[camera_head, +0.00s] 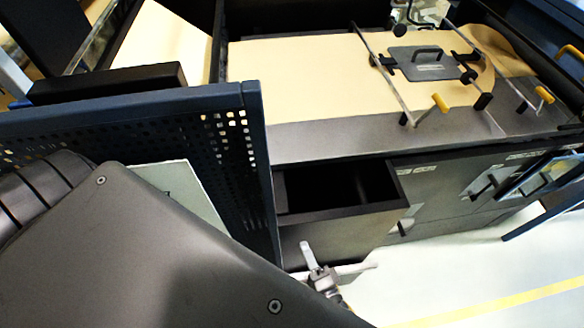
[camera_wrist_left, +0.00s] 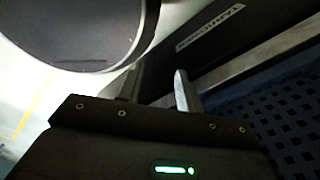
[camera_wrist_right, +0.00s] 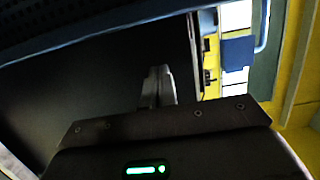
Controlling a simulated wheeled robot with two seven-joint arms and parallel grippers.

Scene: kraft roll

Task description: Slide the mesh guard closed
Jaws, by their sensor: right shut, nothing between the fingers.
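The mesh guard is a dark blue perforated panel in a blue frame (camera_head: 258,150), at the left of the head view and in front of the bench's left end. Its mesh also fills the lower right of the left wrist view (camera_wrist_left: 285,125), and a perforated blue strip crosses the top left of the right wrist view (camera_wrist_right: 90,22). My right gripper (camera_head: 325,275) is low in front of the open drawer; in its wrist view the fingers (camera_wrist_right: 158,86) are together and empty. My left gripper (camera_wrist_left: 157,88) has its fingers apart, with nothing between them; my arm hides its place in the head view.
An open dark drawer (camera_head: 340,225) sticks out below the bench top. Tan kraft paper (camera_head: 310,85) covers the bench, with a grey handled plate (camera_head: 425,68) and yellow-tipped levers at the right. The pale floor (camera_head: 450,270) at lower right is clear.

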